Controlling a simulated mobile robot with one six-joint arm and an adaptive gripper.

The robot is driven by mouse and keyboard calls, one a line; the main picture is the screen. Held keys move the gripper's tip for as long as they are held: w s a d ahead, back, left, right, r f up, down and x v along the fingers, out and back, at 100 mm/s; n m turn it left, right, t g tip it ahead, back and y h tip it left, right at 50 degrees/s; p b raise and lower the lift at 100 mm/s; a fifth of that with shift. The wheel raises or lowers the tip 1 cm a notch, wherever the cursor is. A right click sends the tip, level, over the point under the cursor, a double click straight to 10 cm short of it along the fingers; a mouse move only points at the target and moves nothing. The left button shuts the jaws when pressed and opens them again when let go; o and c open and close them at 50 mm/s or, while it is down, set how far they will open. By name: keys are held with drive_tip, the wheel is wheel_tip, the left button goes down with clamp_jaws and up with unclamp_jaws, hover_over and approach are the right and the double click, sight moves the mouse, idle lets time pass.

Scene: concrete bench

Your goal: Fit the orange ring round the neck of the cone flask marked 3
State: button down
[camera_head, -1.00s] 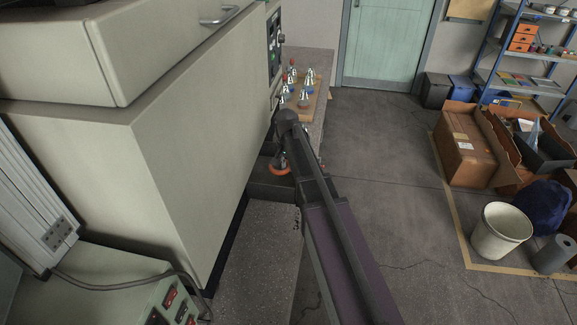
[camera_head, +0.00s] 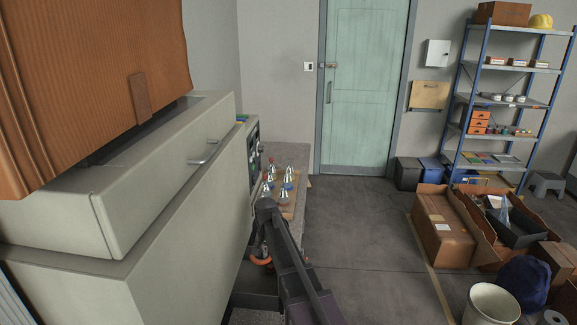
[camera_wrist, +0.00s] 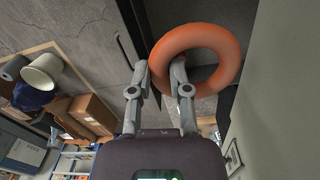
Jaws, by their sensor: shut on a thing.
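The orange ring (camera_wrist: 228,48) is held in my gripper (camera_wrist: 158,64) in the wrist view. The ring's near side lies between the two fingers, with one finger inside its hole. In the head view the ring (camera_head: 261,262) hangs low beside the grey cabinet, and my gripper (camera_head: 261,250) is mostly hidden by my arm.
A large pale cabinet (camera_head: 150,225) stands close on the left of my arm, with a control panel (camera_head: 254,143) by the flasks. The floor to the right is clear up to cardboard boxes (camera_head: 442,228) and a white bin (camera_head: 490,305). A green door (camera_head: 365,85) is behind.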

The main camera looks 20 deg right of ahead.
wheel_tip(320, 180, up, 9)
drive_tip(key=p, duration=0.7)
drive_tip(key=shift+p, duration=0.3)
drive_tip(key=shift+s+f, duration=0.15)
drive_tip(key=shift+s, duration=0.05)
